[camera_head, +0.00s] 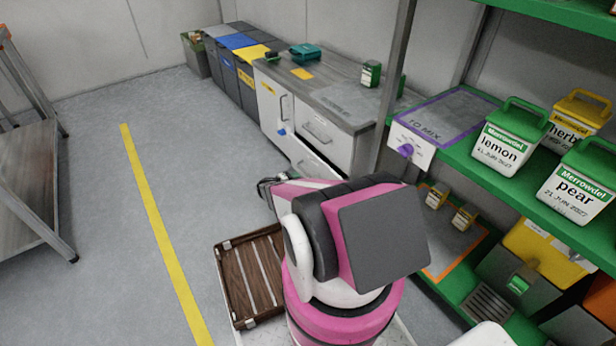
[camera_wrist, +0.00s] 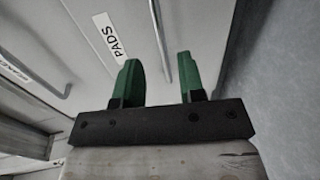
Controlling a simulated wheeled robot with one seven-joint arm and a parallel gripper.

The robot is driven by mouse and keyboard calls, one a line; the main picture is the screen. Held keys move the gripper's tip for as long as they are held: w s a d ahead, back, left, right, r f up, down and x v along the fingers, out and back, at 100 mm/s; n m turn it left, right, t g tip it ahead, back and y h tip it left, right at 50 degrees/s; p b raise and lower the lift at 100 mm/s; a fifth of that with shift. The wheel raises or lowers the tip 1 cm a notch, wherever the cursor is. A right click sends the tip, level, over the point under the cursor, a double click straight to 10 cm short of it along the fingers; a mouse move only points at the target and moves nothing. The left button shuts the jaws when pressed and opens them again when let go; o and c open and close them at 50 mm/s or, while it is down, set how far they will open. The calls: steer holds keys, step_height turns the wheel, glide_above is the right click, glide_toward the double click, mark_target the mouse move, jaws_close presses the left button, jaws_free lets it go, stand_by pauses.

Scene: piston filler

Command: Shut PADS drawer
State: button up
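The PADS drawer has a pale grey front (camera_wrist: 135,70) with a white PADS label and a metal bar handle (camera_wrist: 157,30) in the wrist view. My gripper (camera_wrist: 158,78) is open, with its two green fingers apart and nothing seen between them. The fingers point toward the drawer front near the handle; I cannot tell whether they touch it. In the head view, a lower drawer (camera_head: 312,160) of the white cabinet seems to stand out from the cabinet, with a dark gap above. My arm hides part of it, and its label is not readable there.
A grey worktop (camera_head: 345,95) tops the cabinet. Bins with blue and yellow lids (camera_head: 238,42) stand beyond it. Green shelving (camera_head: 465,150) with labelled tubs is at right. A brown slatted crate (camera_head: 252,275) is beside my arm.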

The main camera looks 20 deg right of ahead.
mark_target(308, 175)
steer(key=x, duration=0.8)
jaws_close()
